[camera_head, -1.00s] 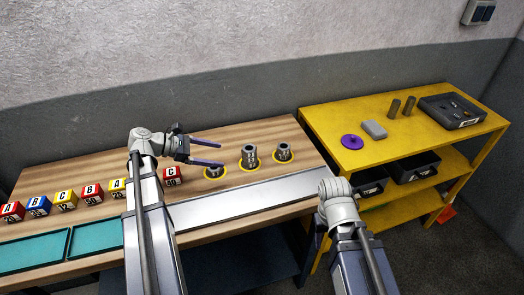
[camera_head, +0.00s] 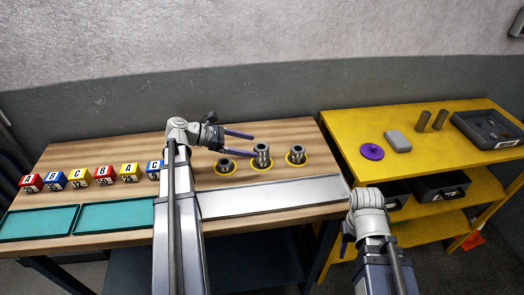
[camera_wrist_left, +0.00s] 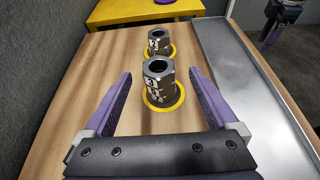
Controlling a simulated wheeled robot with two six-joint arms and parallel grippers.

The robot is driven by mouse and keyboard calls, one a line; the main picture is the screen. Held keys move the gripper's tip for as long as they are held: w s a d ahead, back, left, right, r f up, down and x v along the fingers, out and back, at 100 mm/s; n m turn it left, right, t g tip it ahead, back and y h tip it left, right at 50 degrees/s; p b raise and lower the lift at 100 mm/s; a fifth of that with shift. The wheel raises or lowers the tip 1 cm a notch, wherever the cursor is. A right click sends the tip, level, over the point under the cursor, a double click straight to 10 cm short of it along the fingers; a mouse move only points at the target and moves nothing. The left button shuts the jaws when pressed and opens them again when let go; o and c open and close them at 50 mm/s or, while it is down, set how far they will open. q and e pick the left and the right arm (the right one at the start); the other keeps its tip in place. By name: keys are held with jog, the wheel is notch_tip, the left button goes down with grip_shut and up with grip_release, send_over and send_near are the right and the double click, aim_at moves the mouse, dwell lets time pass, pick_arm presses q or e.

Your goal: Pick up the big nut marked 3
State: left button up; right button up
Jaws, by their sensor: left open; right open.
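Three grey metal nut piles stand in yellow rings on the wooden bench. The middle pile (camera_head: 262,154) is the tallest, with nuts stacked on one another; in the left wrist view its top nut (camera_wrist_left: 158,75) shows a 3. A low nut (camera_head: 225,167) is left of it and another nut (camera_head: 297,155) right of it; the right one shows behind it in the left wrist view (camera_wrist_left: 158,42). My left gripper (camera_head: 247,143) is open and empty, pointing right, with its fingertips just short of the middle pile. My right gripper (camera_head: 346,238) is partly hidden by its arm, low at the bench's right end.
Several lettered blocks (camera_head: 80,178) stand left on the bench behind teal trays (camera_head: 125,216). A grey metal strip (camera_head: 270,196) runs along the bench front. The yellow shelf (camera_head: 350,122) at right carries a purple disc (camera_head: 371,152), a grey block, two cylinders and a dark tray.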

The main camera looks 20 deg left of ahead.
aim_at(261, 146)
pick_arm(q)
jog(key=b+x, duration=0.1)
jog(key=x, duration=0.3)
jog(key=shift+w+d+b, duration=0.1)
jog(key=shift+w+b, duration=0.1)
jog(key=shift+b, duration=0.15)
jog(key=shift+w+d, duration=0.25)
jog(key=shift+d, duration=0.05)
grip_shut()
